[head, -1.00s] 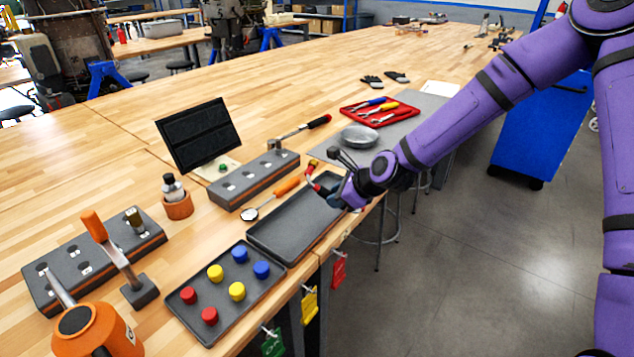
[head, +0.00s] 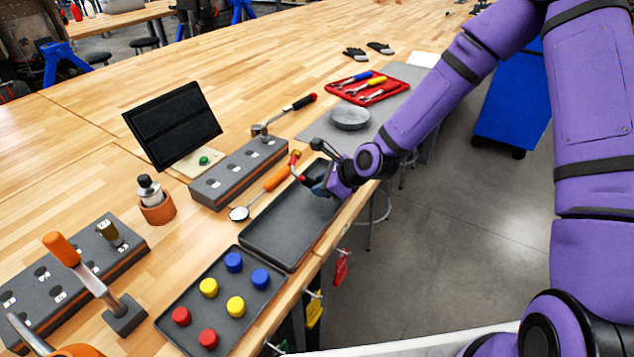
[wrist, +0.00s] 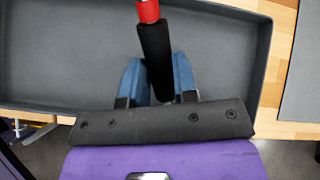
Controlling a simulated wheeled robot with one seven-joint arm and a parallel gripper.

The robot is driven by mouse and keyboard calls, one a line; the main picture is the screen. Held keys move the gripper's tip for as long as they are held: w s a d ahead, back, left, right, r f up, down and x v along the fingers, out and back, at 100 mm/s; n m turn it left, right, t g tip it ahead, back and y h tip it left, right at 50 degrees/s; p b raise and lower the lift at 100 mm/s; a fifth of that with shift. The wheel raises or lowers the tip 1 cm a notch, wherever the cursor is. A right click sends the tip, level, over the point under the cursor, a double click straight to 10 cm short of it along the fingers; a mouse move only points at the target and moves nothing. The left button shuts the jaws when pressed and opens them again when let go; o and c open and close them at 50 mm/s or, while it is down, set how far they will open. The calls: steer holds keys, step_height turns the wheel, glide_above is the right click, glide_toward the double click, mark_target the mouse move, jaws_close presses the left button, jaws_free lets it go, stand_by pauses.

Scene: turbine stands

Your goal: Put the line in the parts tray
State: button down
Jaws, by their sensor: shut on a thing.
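The line, a short black and red piece with a brass-coloured end (head: 296,166), is held in my gripper (head: 316,182). In the wrist view the line (wrist: 154,48) stands between the two blue fingers, which are closed on its black part. The parts tray (head: 272,237) is the empty dark grey tray at the bench edge. My gripper is over its far end. In the wrist view the tray's floor (wrist: 60,60) lies behind the line. I cannot tell whether the line touches it.
A tray of coloured caps (head: 180,340) stands nearer. A grey socketed block (head: 215,185) and an orange-handled mirror (head: 262,192) lie left of the parts tray. A round metal dish (head: 350,118) and a red tool tray (head: 345,92) stand beyond it.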

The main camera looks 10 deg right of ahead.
steer(key=shift+f, duration=0.25)
steer(key=shift+s+f, duration=0.1)
steer(key=shift+f, duration=0.15)
steer(key=c, duration=0.9)
jaws_free()
steer(key=shift+r, duration=0.1)
steer(key=shift+r, duration=0.45)
steer(key=v, duration=1.2)
steer(key=shift+d, duration=0.1)
